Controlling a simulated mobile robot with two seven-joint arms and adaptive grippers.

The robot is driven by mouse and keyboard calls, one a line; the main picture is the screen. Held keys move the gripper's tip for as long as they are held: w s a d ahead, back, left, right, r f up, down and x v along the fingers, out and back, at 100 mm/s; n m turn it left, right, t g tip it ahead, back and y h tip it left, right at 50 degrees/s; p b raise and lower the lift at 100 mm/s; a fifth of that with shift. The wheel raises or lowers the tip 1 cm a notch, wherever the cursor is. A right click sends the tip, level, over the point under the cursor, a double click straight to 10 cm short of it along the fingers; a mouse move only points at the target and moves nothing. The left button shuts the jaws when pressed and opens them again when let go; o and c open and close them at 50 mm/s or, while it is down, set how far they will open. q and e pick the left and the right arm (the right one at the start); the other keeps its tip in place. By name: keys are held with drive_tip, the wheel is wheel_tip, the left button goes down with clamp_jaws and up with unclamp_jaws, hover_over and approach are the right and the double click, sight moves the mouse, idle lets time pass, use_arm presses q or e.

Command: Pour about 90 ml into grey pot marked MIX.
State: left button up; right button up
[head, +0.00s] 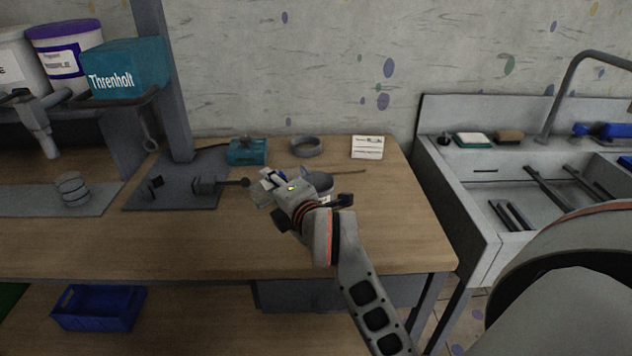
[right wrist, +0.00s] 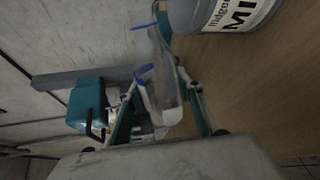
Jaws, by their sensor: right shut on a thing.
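My right gripper (head: 275,183) is over the wooden bench, reached from the front. In the right wrist view (right wrist: 160,88) its fingers are shut on a clear vessel with blue edges (right wrist: 152,58), which looks tilted in the picture. How much liquid it holds I cannot tell. The grey pot marked MIX (right wrist: 222,12) stands on the bench at the top of the wrist view, close to the vessel and apart from the fingers. In the head view the pot (head: 320,182) is partly hidden behind my right gripper. No stream of liquid shows. My left gripper is not in view.
A teal box (head: 247,151), a grey ring (head: 306,147) and a white card (head: 367,147) lie at the back of the bench. A dark stand plate (head: 180,195) is at left. A sink (head: 500,185) is at right. The front bench is clear.

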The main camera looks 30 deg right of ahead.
drive_tip(key=shift+d+r+m, duration=0.1)
drive_tip(key=shift+r+m, duration=0.4)
drive_tip(key=shift+r, duration=0.1)
drive_tip(key=shift+r, duration=0.2)
drive_tip(key=shift+s+a+r+m+y, duration=0.1)
drive_tip(key=shift+a+r+m+y, duration=0.05)
drive_tip(key=shift+a+m+y, duration=0.25)
idle(0.5)
drive_tip(key=shift+r+m+b, duration=0.5)
drive_tip(key=shift+r+m, duration=0.2)
drive_tip(key=shift+r, duration=0.05)
idle(1.5)
drive_tip(key=shift+f, duration=0.1)
